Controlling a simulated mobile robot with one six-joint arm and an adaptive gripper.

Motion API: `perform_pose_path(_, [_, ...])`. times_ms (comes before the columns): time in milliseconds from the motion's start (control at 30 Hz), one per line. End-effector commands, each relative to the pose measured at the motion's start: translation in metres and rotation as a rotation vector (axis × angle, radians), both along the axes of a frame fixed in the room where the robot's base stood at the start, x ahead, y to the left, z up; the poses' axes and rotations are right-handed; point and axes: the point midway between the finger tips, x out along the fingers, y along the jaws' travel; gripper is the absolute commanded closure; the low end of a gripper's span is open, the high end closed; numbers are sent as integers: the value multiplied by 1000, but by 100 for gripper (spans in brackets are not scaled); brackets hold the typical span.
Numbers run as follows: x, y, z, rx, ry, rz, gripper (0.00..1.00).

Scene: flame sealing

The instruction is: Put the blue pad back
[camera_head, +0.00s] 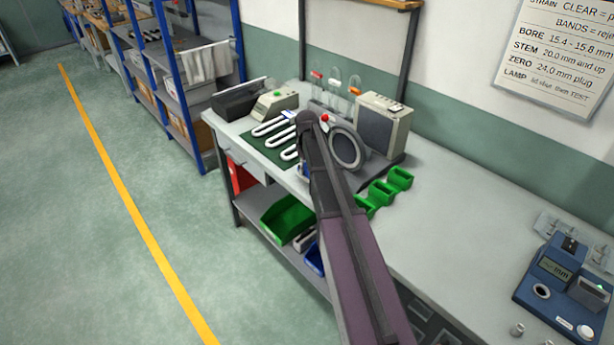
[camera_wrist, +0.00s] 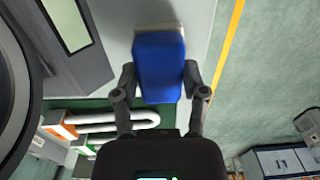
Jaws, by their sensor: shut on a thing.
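The blue pad (camera_wrist: 158,58) is between the two fingers of my gripper (camera_wrist: 160,84) in the wrist view. The fingers press on its two sides. A pale strip shows at the pad's far end. In the head view my arm hides most of the gripper, and only a small bit of blue (camera_head: 304,170) shows beside it, near the bench's front edge. I cannot tell from these views how high the pad is above the bench or whether it touches it.
White bent tubes (camera_head: 287,138) lie on a green mat (camera_head: 263,147) left of my arm. A round-framed device (camera_head: 346,150) and a beige box (camera_head: 383,124) stand close on the right. Green bins (camera_head: 383,192) sit along the bench. The bench (camera_head: 455,215) is clear farther right, before a blue meter (camera_head: 565,285).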

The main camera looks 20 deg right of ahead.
Motion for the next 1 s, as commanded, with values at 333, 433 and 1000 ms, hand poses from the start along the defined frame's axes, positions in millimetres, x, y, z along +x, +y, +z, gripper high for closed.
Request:
perform_pose_path(333, [0,0,-26,0,0,0,82])
perform_pose_path(433, [0,0,-26,0,0,0,82])
perform_pose_path(1000, [0,0,-28,0,0,0,10])
